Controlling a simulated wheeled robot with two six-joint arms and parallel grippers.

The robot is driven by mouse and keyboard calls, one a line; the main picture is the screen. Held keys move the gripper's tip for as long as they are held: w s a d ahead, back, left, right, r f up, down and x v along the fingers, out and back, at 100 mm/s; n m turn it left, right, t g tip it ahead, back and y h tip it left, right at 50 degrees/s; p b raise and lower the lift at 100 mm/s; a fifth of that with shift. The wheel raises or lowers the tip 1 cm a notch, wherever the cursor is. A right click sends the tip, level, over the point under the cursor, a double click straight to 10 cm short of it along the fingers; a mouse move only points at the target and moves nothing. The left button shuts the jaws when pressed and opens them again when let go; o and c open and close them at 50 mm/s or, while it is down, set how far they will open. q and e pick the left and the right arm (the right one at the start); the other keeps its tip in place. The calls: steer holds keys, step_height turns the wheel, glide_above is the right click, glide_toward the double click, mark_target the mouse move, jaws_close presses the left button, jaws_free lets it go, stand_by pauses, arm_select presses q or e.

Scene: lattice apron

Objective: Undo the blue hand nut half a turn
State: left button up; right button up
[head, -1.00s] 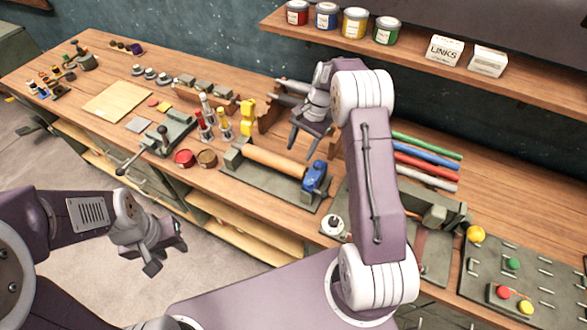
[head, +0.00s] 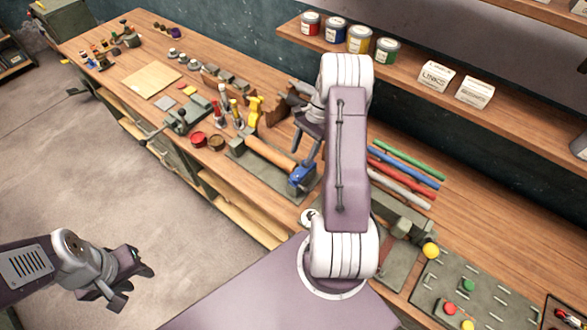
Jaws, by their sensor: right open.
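The blue hand nut (head: 302,178) sits at the right end of a tan wooden roller (head: 270,152) on a dark green base plate (head: 255,172). My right gripper (head: 303,155) is open, with its fingers pointing down just above and behind the nut. Whether a finger touches the nut I cannot tell. My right arm hides part of the bench beside it. My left gripper (head: 136,284) is over the floor at the lower left, away from the bench, empty with its fingers apart.
A vise (head: 185,118), red and brown tins and a yellow clamp (head: 256,111) stand left of the roller. Coloured rods (head: 408,168) lie to the right. A pegboard plate (head: 460,285) with coloured knobs is at the lower right. A shelf of paint cans (head: 360,40) runs above the bench.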

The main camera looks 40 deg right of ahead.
mark_target(295, 177)
steer(key=a+f+p, duration=0.1)
steer(key=s+f+p, duration=0.1)
steer(key=f, duration=0.1)
steer(key=shift+a+f+p, duration=0.1)
steer(key=shift+a+p, duration=0.2)
steer(key=shift+a, duration=0.1)
steer(key=p+x, duration=0.1)
steer(key=x, duration=0.3)
steer(key=shift+w+d+f+p, duration=0.1)
steer(key=shift+w+f+p, duration=0.15)
steer(key=shift+p, duration=0.1)
steer(key=shift+f, duration=0.5)
steer(key=shift+s, duration=0.1)
